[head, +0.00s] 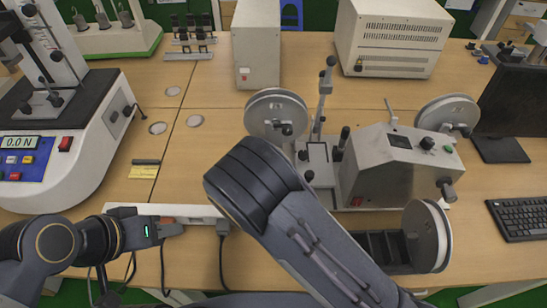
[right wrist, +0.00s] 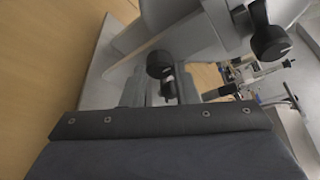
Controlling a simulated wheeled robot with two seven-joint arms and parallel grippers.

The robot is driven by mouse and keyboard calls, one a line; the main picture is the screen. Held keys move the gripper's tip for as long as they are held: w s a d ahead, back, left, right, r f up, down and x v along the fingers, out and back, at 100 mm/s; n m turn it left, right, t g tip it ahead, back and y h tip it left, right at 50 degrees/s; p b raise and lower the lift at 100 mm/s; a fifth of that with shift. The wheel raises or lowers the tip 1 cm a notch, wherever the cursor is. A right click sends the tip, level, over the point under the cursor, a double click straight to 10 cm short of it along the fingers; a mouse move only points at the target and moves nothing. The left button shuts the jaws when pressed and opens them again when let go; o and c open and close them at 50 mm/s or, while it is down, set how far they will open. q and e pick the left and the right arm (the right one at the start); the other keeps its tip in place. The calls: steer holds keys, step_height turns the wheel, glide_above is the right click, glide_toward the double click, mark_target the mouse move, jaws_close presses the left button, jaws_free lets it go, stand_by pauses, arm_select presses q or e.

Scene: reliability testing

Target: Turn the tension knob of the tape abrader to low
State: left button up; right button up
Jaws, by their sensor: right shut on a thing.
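The tape abrader (head: 385,172) stands right of centre in the head view, a light grey machine with reels and a black knob (head: 427,143) on its sloped panel. More black knobs (head: 303,155) show at its left side. My right arm crosses in front of it and hides my right gripper in the head view. In the right wrist view, the grey fingers of my right gripper (right wrist: 165,90) are shut at a black knob (right wrist: 159,64). Another black knob (right wrist: 268,42) is further right. My left gripper (head: 173,230) appears shut and empty, low at the left. The knob's setting is unreadable.
A white power strip (head: 188,211) lies beside my left gripper. A force tester (head: 75,140) stands at the left. Two light boxes (head: 256,50) (head: 390,38) stand at the back. A monitor (head: 515,85) and keyboard (head: 520,217) are at the right.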

stand_by(0.3)
steer(key=o, duration=1)
steer(key=v, duration=0.8)
steer(key=shift+b, duration=0.45)
